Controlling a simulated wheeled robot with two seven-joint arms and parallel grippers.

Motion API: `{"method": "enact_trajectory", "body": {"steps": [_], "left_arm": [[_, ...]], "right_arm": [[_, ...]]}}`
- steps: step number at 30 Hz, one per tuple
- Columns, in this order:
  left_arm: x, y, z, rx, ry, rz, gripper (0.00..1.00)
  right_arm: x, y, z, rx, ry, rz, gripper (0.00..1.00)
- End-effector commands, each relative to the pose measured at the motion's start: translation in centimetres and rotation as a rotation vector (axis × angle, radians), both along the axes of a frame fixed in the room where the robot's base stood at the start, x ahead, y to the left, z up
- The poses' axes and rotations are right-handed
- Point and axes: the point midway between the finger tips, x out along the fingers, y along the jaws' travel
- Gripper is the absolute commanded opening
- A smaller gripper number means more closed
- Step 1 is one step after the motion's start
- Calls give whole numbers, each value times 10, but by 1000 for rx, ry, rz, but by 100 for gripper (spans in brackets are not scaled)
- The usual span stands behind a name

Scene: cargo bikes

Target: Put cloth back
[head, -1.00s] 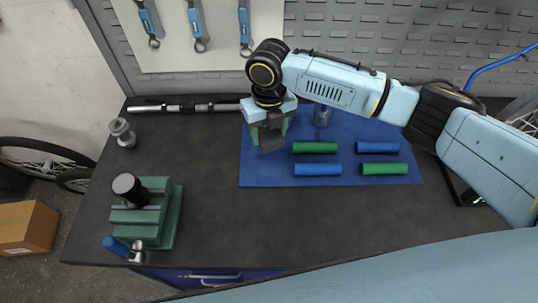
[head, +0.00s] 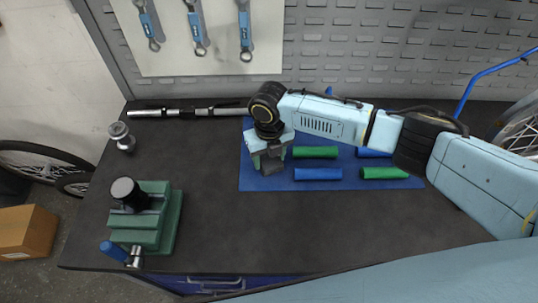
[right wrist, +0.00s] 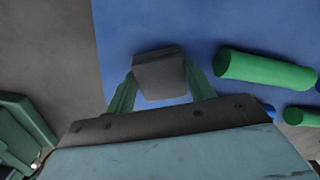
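My right gripper (head: 268,164) is over the left end of a blue mat (head: 290,184) on the dark workbench. Its green fingers, seen in the right wrist view (right wrist: 160,84), are on both sides of a small grey block-like piece (right wrist: 160,70) and touch it. This piece, which may be the folded cloth, also shows in the head view (head: 273,163) below the gripper. I cannot tell whether it touches the mat. My left gripper is not in view.
Green rolls (head: 315,152) and blue rolls (head: 318,174) lie right of the gripper on the mat. A green vise (head: 157,228) stands at the bench's left. A metal bar (head: 175,113) lies along the back. The bench front between vise and mat is clear.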

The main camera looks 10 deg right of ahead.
Motion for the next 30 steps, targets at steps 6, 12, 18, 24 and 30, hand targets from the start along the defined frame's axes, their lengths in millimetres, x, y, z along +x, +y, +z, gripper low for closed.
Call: {"method": "enact_trajectory", "body": {"steps": [6, 12, 18, 24, 30], "left_arm": [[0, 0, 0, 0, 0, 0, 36], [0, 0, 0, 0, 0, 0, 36], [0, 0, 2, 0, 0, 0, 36], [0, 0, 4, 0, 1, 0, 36], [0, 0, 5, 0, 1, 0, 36]], "right_arm": [[0, 0, 0, 0, 0, 0, 76], [0, 0, 0, 0, 0, 0, 76], [1, 1, 15, 3, -3, 1, 76], [1, 0, 57, 2, -5, 2, 76], [1, 0, 97, 2, -3, 1, 76]]}}
